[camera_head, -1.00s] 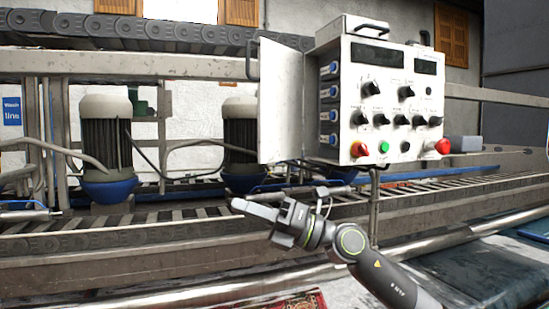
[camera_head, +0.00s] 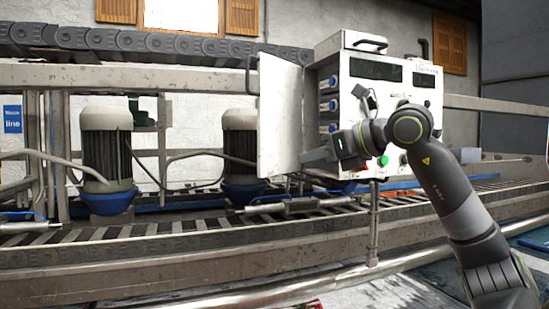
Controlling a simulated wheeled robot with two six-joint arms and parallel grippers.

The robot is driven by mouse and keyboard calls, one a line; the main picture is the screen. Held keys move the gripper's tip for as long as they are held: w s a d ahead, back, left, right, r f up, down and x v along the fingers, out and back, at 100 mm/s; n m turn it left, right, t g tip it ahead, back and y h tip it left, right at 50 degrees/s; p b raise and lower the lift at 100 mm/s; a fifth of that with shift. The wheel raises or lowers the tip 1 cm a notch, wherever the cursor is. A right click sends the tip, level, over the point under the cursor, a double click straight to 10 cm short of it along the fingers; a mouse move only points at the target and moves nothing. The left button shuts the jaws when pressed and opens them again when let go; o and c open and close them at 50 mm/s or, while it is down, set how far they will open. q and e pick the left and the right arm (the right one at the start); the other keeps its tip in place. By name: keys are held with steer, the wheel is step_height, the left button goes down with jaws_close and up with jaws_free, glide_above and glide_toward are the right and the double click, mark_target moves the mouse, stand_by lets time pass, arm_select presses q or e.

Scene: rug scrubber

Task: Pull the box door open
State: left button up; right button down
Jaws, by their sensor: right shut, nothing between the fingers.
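The white control box (camera_head: 376,68) stands on a post at the right of centre. Its white door (camera_head: 279,110) on the left side is swung open, standing out toward me, with a dark handle (camera_head: 252,76) on its outer edge. My right gripper (camera_head: 308,157) is shut and empty, at the lower part of the gap between the door's inner face and the box. I cannot tell whether the fingertips touch the door. My left gripper is not in view.
Two grey motors with blue bases (camera_head: 107,150) stand behind the conveyor on the left. A conveyor rail (camera_head: 180,240) runs across below the box. The support post (camera_head: 374,222) is beneath the box. The space left of the door is open in front of the motors.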

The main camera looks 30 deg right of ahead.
mark_target(262, 160)
steer(key=p+x, duration=0.1)
steer(key=x, duration=0.2)
steer(key=p+x, duration=0.1)
steer(key=x, duration=0.2)
steer(key=r+p+x, duration=0.1)
steer(key=p+x, duration=0.1)
steer(key=x, duration=0.1)
steer(key=shift+w+a, duration=0.2)
steer(key=shift+w, duration=0.25)
steer(key=w+p, duration=0.1)
steer(key=w+a+p, duration=0.1)
steer(key=w+p, duration=0.1)
steer(key=w, duration=0.1)
steer(key=shift+a+r, duration=0.15)
steer(key=shift+a, duration=0.25)
steer(key=shift+w+a+p, duration=0.1)
steer(key=shift+w+p, duration=0.25)
steer(key=shift+w, duration=0.05)
steer(key=shift+s+f, duration=0.1)
steer(key=shift+f, duration=0.1)
